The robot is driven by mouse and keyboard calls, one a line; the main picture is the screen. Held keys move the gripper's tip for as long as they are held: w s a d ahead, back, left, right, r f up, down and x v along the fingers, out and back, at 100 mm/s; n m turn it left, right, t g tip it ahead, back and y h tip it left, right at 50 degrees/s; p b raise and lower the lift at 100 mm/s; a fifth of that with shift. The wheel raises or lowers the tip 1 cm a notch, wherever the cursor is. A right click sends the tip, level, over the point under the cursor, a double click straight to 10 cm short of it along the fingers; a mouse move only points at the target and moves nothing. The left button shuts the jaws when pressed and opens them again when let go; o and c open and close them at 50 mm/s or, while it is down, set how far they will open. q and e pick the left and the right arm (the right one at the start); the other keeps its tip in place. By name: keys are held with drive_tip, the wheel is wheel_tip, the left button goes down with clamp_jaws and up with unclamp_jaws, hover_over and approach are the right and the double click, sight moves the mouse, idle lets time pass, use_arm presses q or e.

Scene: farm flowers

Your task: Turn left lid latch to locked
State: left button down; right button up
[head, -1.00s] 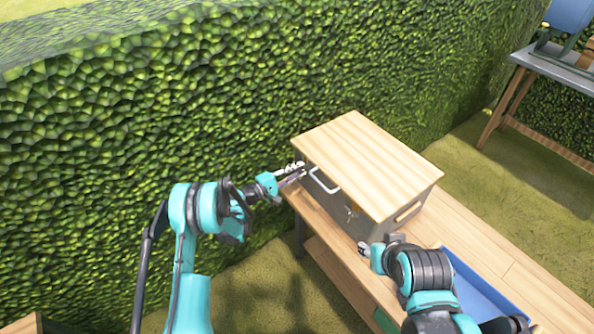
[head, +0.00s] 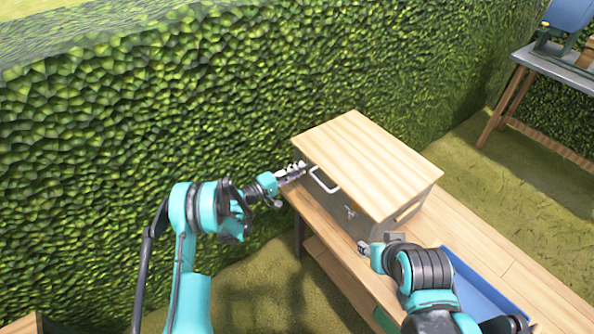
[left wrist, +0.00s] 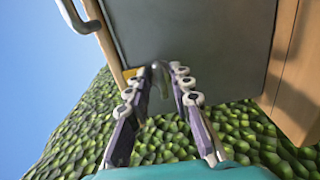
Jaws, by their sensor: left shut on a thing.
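A grey box (head: 332,191) with a pale wooden lid (head: 368,160) stands on the wooden bench. My left gripper (head: 300,167) is at the box's left end, just under the lid's edge. A yellow patch (left wrist: 130,73) shows beside the latch. The fingertips hide part of the latch, so its exact angle is unclear. My right gripper (head: 362,248) is by the front of the box; its fingers are too small to read.
A white handle (head: 322,183) and another small latch (head: 350,212) are on the box's front. A blue tray (head: 480,280) lies on the bench (head: 470,240) to the right. A hedge (head: 180,110) rises behind. A second table (head: 560,68) stands at the far right.

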use_arm(q)
drive_tip(key=c, duration=1.4)
unclamp_jaws()
drive_tip(key=shift+o, duration=0.2)
drive_tip(key=shift+a, duration=0.1)
drive_tip(key=v, duration=1.2)
